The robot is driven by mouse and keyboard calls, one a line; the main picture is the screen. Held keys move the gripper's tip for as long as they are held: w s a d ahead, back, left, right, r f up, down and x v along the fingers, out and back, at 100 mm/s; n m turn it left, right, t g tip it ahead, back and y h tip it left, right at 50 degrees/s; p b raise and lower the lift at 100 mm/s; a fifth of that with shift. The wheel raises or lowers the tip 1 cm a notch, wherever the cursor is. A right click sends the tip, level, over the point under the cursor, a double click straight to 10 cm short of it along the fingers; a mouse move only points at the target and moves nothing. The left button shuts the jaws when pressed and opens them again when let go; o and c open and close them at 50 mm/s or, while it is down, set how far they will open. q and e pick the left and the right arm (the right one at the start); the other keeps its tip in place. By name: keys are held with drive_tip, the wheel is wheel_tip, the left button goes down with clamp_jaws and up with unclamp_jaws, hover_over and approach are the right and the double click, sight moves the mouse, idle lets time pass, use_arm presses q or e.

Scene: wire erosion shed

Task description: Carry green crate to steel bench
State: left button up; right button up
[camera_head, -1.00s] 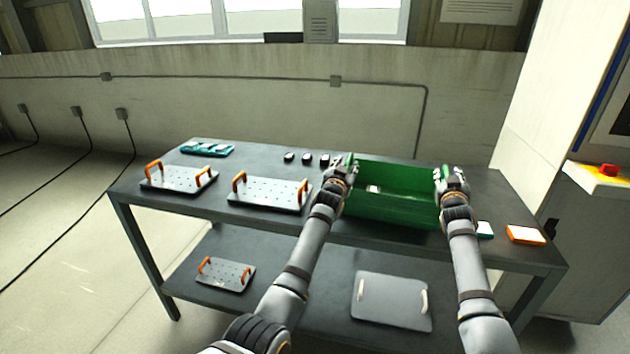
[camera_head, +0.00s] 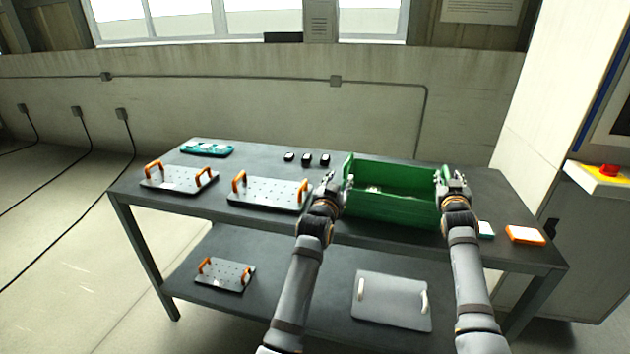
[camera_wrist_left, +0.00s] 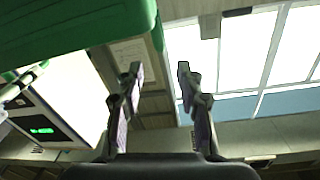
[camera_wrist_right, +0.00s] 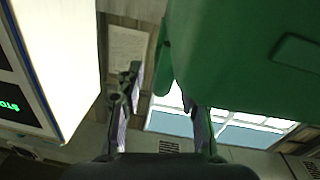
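The green crate (camera_head: 395,208) stands on the dark-topped steel bench (camera_head: 270,220), toward its right part, and looks level. My left gripper (camera_head: 342,180) is beside the crate's left end; in the left wrist view its fingers (camera_wrist_left: 158,82) are apart with nothing between them, and the crate (camera_wrist_left: 70,25) is off to the upper left. My right gripper (camera_head: 442,176) is at the crate's right end. In the right wrist view its fingers (camera_wrist_right: 163,92) are apart, with the crate's rim and wall (camera_wrist_right: 225,60) reaching between them and over one finger.
Plates with orange handles (camera_head: 268,193) (camera_head: 178,178), a teal item (camera_head: 207,149) and several small black pieces (camera_head: 307,159) are on the bench. An orange-and-white box (camera_head: 525,235) lies right of the crate. A lower shelf holds more plates (camera_head: 392,300). A machine stands at the right.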

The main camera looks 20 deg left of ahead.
drive_tip(key=s, duration=1)
drive_tip(key=shift+s, duration=0.1)
